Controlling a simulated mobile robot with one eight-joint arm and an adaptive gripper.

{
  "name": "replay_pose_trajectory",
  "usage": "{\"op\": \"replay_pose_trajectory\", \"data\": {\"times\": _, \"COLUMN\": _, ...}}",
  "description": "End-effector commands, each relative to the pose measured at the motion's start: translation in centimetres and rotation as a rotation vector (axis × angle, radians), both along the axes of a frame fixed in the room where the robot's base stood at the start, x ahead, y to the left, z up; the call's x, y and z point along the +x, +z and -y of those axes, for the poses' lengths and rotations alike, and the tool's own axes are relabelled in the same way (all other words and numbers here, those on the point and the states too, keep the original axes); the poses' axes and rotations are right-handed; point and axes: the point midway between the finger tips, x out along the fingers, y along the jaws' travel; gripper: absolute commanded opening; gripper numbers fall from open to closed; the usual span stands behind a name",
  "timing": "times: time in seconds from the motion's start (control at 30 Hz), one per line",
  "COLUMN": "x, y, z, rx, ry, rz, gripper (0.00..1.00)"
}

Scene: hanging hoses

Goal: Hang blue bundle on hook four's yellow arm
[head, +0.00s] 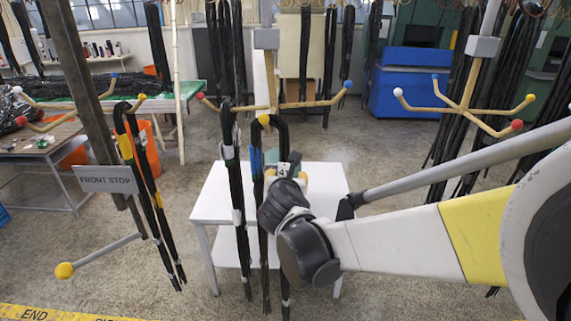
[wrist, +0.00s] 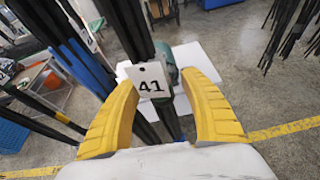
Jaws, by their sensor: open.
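A black hose bundle with a blue band (head: 256,160) hangs looped over the yellow-tipped arm (head: 264,119) of the middle hook stand, its strands reaching down in front of the white table. A white tag reading 41 (wrist: 151,82) hangs at black hose between my fingers in the wrist view, with a teal piece (wrist: 165,58) behind it. My gripper (wrist: 160,88) is open, one yellow finger on each side of the tag and hose. In the head view my gripper (head: 285,172) is beside the bundle, partly hidden by my wrist. I cannot read which stand is hook four.
A bundle with white bands (head: 238,190) hangs just left. A bundle with yellow bands (head: 150,185) hangs on the left stand, near a FRONT STOP sign (head: 106,179). A white table (head: 212,195) stands behind. The right stand (head: 466,103) has several coloured tips.

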Motion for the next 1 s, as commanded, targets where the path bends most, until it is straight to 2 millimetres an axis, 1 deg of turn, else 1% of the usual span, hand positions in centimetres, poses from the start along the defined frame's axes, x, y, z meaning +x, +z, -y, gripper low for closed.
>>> {"op": "replay_pose_trajectory", "data": {"times": 0.07, "x": -0.3, "y": 0.1, "z": -0.1, "rx": -0.001, "ry": 0.001, "rz": 0.0, "gripper": 0.51}}
{"op": "replay_pose_trajectory", "data": {"times": 0.17, "x": -1.4, "y": 0.6, "z": -0.1, "rx": -0.001, "ry": 0.003, "rz": 0.001, "gripper": 0.51}}
{"op": "replay_pose_trajectory", "data": {"times": 0.5, "x": -8.1, "y": 3.3, "z": -0.5, "rx": 0.0, "ry": 0.004, "rz": 0.001, "gripper": 0.51}}
{"op": "replay_pose_trajectory", "data": {"times": 0.6, "x": -9.6, "y": 3.8, "z": -0.5, "rx": 0.0, "ry": 0.003, "rz": 0.001, "gripper": 0.51}}
{"op": "replay_pose_trajectory", "data": {"times": 0.77, "x": -10.9, "y": 4.2, "z": -0.3, "rx": 0.009, "ry": -0.004, "rz": -0.002, "gripper": 0.51}}
{"op": "replay_pose_trajectory", "data": {"times": 0.87, "x": -11.6, "y": 2.7, "z": 1.3, "rx": 0.112, "ry": -0.069, "rz": -0.023, "gripper": 0.51}}
{"op": "replay_pose_trajectory", "data": {"times": 0.97, "x": -12.9, "y": -1.3, "z": 5.3, "rx": 0.379, "ry": -0.244, "rz": -0.072, "gripper": 0.51}}
{"op": "replay_pose_trajectory", "data": {"times": 1.0, "x": -13.8, "y": -3.4, "z": 7.3, "rx": 0.53, "ry": -0.346, "rz": -0.094, "gripper": 0.51}}
